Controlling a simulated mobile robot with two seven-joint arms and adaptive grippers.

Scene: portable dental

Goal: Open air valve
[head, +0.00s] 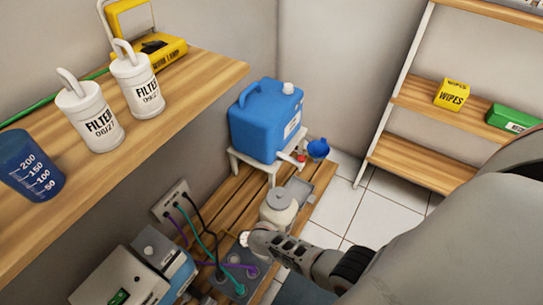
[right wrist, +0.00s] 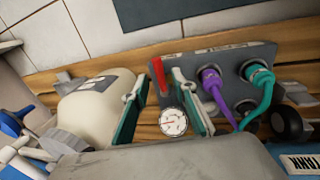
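A grey panel (right wrist: 228,65) with a purple hose (right wrist: 213,88), a teal hose (right wrist: 258,85) and a round gauge (right wrist: 173,122) shows in the right wrist view. A red lever (right wrist: 158,73) stands upright at its left side and looks like the air valve handle. My right gripper (right wrist: 160,98) is open, its two teal-padded fingers on either side of the lever in this view; contact cannot be told. In the head view my right gripper (head: 250,239) is above the panel (head: 233,283) and hides part of it. My left gripper is not in view.
A cream canister (head: 278,210) stands close beside the right gripper. A blue jug (head: 265,120) sits on a white stand behind, near a blue funnel (head: 318,149). Hoses run to a wall outlet (head: 171,202). A wooden shelf (head: 205,84) holds filter bottles (head: 136,82).

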